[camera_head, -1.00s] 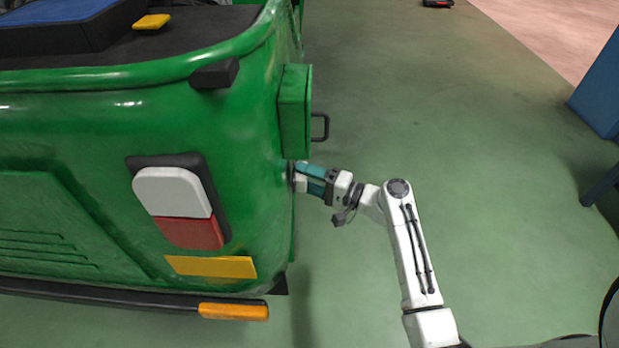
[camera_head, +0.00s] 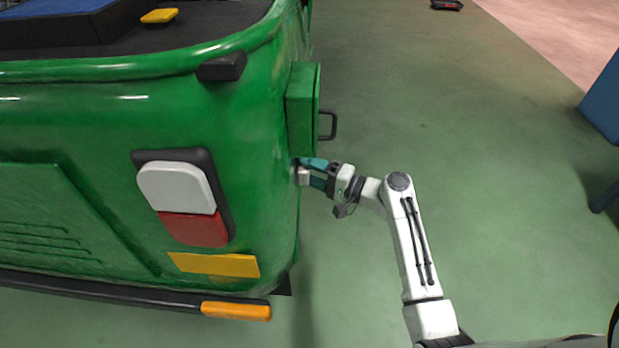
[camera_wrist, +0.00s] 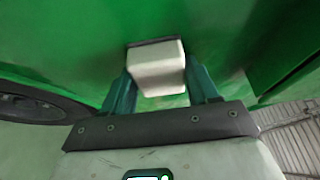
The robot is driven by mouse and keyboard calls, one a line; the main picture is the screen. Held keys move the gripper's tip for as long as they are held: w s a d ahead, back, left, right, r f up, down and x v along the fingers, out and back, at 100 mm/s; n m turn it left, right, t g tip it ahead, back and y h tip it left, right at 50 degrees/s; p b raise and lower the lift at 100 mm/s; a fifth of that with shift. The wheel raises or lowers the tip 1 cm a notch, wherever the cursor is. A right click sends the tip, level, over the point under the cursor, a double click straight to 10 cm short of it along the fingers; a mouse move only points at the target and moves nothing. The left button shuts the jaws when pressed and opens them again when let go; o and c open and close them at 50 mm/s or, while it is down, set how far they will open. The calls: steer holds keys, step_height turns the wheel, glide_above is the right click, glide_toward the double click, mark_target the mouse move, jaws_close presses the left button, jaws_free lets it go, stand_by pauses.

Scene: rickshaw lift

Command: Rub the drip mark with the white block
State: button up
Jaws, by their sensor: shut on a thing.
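The white block (camera_wrist: 157,70) is held between the two teal fingers of my gripper (camera_wrist: 160,92) in the wrist view. A dark layer runs along the block's far edge, at or very close to the green body panel (camera_wrist: 60,55); whether it touches I cannot tell. In the head view my gripper (camera_head: 312,174) is at the right side of the green rickshaw (camera_head: 90,120), below a green side box. The block (camera_head: 303,176) shows there as a small pale patch against the side. I cannot make out the drip mark; the side of the body is mostly turned away.
The green side box (camera_head: 302,108) with a dark handle (camera_head: 328,126) juts out just above my gripper. A wheel (camera_wrist: 40,103) shows at the left in the wrist view. A blue object (camera_head: 603,100) stands at the right edge.

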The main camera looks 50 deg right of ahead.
steer(key=shift+w+d+b, duration=0.35)
steer(key=shift+w+d, duration=0.3)
steer(key=shift+s+a+p, duration=0.35)
steer(key=shift+a, duration=0.25)
steer(key=shift+s+a+p, duration=0.35)
steer(key=shift+a, duration=0.2)
steer(key=shift+s+a, duration=0.35)
steer(key=shift+a, duration=0.35)
steer(key=s+d, duration=0.4)
steer(key=shift+s, duration=0.4)
steer(key=shift+s+d, duration=0.95)
steer(key=shift+s, duration=0.25)
